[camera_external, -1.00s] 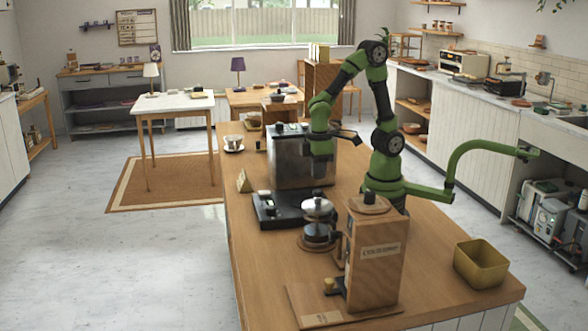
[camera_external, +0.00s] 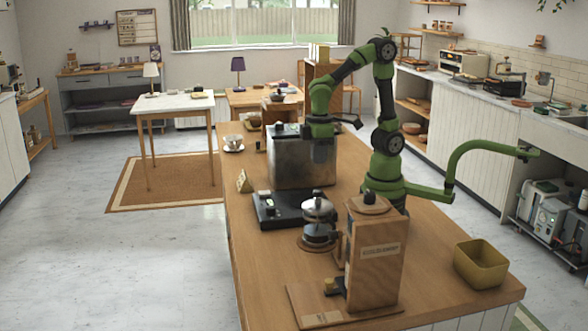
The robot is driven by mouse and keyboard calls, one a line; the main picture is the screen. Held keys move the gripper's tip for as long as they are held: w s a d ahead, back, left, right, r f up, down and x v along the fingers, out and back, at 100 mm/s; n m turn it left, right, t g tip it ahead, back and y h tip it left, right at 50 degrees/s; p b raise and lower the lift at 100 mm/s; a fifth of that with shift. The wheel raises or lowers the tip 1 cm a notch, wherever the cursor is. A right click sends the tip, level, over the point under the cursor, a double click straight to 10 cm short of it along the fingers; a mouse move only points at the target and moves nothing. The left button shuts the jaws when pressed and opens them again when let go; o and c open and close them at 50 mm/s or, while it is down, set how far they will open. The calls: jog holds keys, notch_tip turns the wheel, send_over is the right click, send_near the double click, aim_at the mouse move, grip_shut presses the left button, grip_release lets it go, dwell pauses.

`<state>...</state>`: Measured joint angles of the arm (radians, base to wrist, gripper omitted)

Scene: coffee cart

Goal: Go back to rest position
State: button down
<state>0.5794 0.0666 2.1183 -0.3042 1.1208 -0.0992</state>
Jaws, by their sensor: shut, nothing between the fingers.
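My green and black arm rises from the counter (camera_external: 270,265) and bends over to the left at its elbow. My gripper (camera_external: 357,122) is the small dark end at the right of the green wrist. It is shut and empty, above and beside the right rear of the metal coffee machine (camera_external: 290,165). It looks small here, and its fingers show little detail. The wrist hides part of the machine. No object is held.
A wooden grinder (camera_external: 375,255) stands at the front, with a glass and metal pot (camera_external: 318,220) behind it. A black scale-like base (camera_external: 280,210) lies before the machine. An olive bin (camera_external: 481,264) is at the front right. A cup and saucer (camera_external: 233,144) stand at the far left.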

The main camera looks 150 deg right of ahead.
jog(key=s+a+r+n+t+y, duration=0.1)
jog(key=s+a+r+n+t, duration=0.1)
jog(key=a, duration=0.5)
jog(key=s+a+r+n+t+y, duration=0.1)
jog(key=s+a+r+n+t, duration=0.1)
jog(key=a, duration=0.5)
notch_tip(320, 180, up, 3)
jog(key=n+t, duration=0.1)
jog(key=t, duration=0.2)
jog(key=shift+a, duration=0.4)
jog(key=shift+s+f, duration=0.1)
